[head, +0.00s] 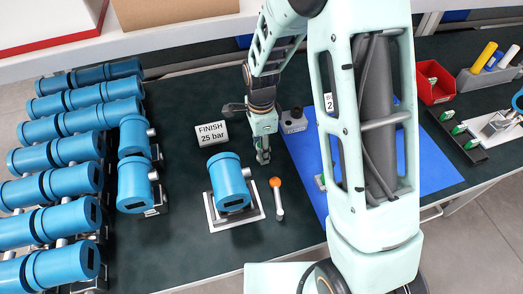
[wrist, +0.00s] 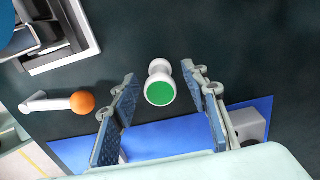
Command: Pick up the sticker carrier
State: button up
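A small white piece with a round green face, which looks like the sticker carrier (wrist: 160,86), stands on the dark bench top in the wrist view. My gripper (wrist: 160,80) is open, with one blue-padded finger on each side of it. There are gaps between the piece and both fingers, and I cannot tell how far below the fingertips it lies. In the head view my gripper (head: 263,156) points down at the bench, left of the blue mat; the piece cannot be made out clearly there.
An orange-ball lever (head: 278,197) and a blue transmitter (head: 229,182) on a fixture are close by. A "FINISH 25 bar" sign (head: 211,133) stands behind. More transmitters fill the left. A blue mat (head: 435,165), red bin (head: 435,84) and black rack (head: 458,137) lie right.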

jog(key=c, duration=0.9)
jog(key=shift+r, duration=0.1)
